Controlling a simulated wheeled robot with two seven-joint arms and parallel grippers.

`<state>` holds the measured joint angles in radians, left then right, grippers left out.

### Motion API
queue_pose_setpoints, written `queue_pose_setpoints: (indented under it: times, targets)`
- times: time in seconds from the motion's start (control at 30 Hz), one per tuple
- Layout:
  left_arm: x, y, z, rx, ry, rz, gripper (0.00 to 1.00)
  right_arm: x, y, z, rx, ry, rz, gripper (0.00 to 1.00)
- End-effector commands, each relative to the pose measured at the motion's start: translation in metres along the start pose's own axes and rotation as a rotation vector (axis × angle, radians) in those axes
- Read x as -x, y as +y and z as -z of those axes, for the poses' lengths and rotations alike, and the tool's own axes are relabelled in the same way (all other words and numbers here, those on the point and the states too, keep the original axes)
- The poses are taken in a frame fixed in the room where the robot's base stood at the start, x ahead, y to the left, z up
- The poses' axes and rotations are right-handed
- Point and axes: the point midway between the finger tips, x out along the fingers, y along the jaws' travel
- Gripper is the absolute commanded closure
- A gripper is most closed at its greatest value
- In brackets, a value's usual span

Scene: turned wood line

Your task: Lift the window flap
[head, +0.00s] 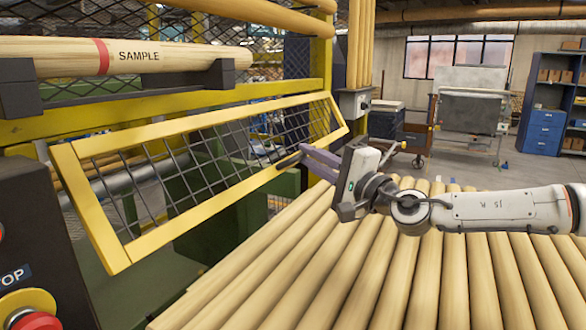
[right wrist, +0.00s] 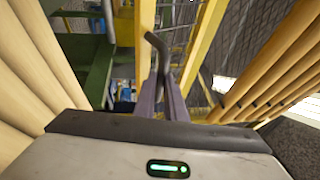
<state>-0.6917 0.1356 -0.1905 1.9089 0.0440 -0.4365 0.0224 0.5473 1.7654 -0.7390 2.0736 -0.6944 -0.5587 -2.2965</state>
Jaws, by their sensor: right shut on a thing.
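The window flap (head: 92,210) is a yellow frame with dark wire mesh, in the middle left of the head view. It hangs tilted, with its lower edge out toward me over the green machine. A dark bent handle (head: 287,161) sits at its lower bar; it also shows in the right wrist view (right wrist: 157,46). My right gripper (head: 304,154) reaches in from the right and is shut on this handle. Its purple-grey fingers (right wrist: 163,92) lie on both sides of the rod in the right wrist view. My left gripper is not in view.
Wooden poles (head: 330,260) lie in a row below my right arm. A pole marked SAMPLE (head: 140,57) rests on dark brackets above the flap. A red stop button (head: 35,318) is at the lower left. A cart (head: 418,138) and blue shelves (head: 545,125) stand behind.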

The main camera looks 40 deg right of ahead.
Motion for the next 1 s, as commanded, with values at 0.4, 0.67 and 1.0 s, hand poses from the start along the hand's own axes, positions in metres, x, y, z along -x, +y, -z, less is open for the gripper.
queue_pose_setpoints:
  times: [0.4,0.67,1.0]
  targets:
    - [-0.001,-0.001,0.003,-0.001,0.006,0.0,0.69,0.004,-0.042,0.005,0.003,0.005,0.035,1.0]
    - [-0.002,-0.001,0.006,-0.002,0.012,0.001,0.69,0.005,-0.046,0.006,0.004,0.006,0.035,1.0]
    - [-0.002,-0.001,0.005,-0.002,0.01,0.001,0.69,0.005,-0.046,0.007,0.006,0.008,0.036,0.79]
